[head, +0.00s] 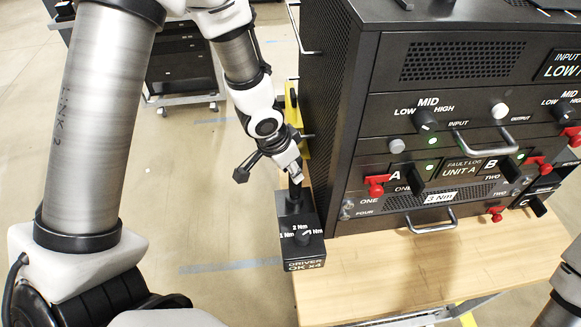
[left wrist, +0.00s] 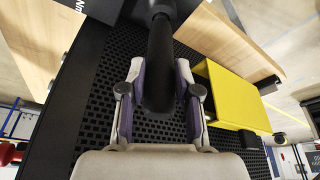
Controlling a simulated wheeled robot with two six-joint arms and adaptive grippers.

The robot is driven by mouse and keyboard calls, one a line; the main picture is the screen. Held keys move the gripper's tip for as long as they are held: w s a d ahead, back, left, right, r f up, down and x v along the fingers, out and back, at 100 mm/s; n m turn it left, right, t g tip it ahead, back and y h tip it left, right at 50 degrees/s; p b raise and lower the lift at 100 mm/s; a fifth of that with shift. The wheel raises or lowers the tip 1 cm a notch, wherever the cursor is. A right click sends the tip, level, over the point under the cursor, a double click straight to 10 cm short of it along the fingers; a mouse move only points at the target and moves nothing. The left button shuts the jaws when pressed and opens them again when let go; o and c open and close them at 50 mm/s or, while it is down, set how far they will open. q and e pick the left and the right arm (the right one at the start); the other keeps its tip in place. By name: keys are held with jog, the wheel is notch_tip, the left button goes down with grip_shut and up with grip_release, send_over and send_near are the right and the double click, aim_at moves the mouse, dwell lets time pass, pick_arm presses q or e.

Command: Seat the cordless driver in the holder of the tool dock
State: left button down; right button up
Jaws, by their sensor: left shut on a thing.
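The tool dock (head: 303,254) is a black box on the table's left edge, with torque marks, a small knob and a "DRIVER OK x4" label. Its black holder (head: 291,209) rises at the dock's rear. My left gripper (head: 292,172) is just above the holder, shut on the black cordless driver. In the left wrist view, the driver (left wrist: 160,65) sits between the two fingers and runs up toward a round dark part near the top edge. The driver's lower end is at the holder; I cannot tell how deep it sits. My right gripper is not in view.
The black rack (head: 335,110), with knobs, handles and red tags, stands close to the right of my left gripper. Wooden table (head: 400,270) is bare in front of it. A yellow part (left wrist: 230,95) is beside the rack. A dark cart (head: 180,70) stands behind on the floor.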

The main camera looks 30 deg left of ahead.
pick_arm(q)
jog(key=shift+f+b, duration=0.45)
jog(key=shift+f, duration=0.15)
jog(key=c, duration=0.7)
grip_release()
jog(key=shift+r, duration=0.1)
jog(key=shift+c, duration=0.2)
